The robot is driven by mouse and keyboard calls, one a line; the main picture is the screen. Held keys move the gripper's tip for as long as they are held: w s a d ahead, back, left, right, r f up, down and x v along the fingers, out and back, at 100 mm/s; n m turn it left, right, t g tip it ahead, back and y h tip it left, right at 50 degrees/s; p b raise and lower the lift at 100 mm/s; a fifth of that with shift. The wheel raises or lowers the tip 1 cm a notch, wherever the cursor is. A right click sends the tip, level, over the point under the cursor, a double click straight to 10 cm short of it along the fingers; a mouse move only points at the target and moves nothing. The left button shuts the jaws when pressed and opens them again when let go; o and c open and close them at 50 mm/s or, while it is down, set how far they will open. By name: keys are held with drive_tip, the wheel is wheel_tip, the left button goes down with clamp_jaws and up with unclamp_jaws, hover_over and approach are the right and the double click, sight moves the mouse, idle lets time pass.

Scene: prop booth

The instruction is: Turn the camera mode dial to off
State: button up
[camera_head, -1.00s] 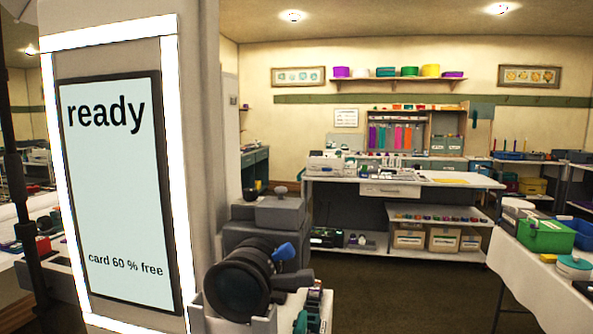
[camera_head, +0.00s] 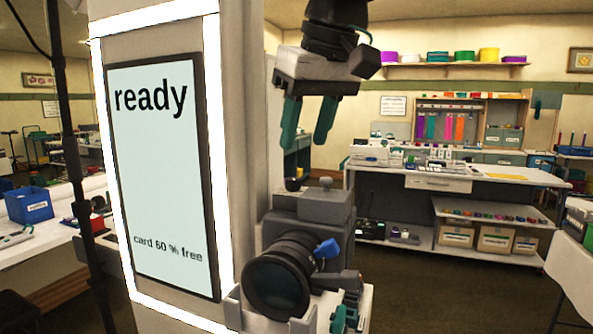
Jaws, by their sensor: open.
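The camera (camera_head: 300,237) sits on a white shelf at the bottom centre, its dark lens (camera_head: 278,282) facing me. A dark knob (camera_head: 326,182) stands on top of the camera body; I cannot tell its marked setting. A blue part (camera_head: 327,248) sticks out beside the lens. My gripper (camera_head: 306,143) hangs above the camera, its two teal fingers pointing down and apart. It is open and empty, clear of the camera and its knob.
A lit screen (camera_head: 165,170) reading "ready" and "card 60 % free" fills the tall panel at left, close to the camera. A white workbench (camera_head: 455,180) with boxes stands behind at right. A dark pole (camera_head: 75,170) stands at left. The carpet between is clear.

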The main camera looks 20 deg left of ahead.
sight(295, 179)
drive_tip(key=x, duration=0.7)
drive_tip(key=shift+f, duration=0.1)
clamp_jaws()
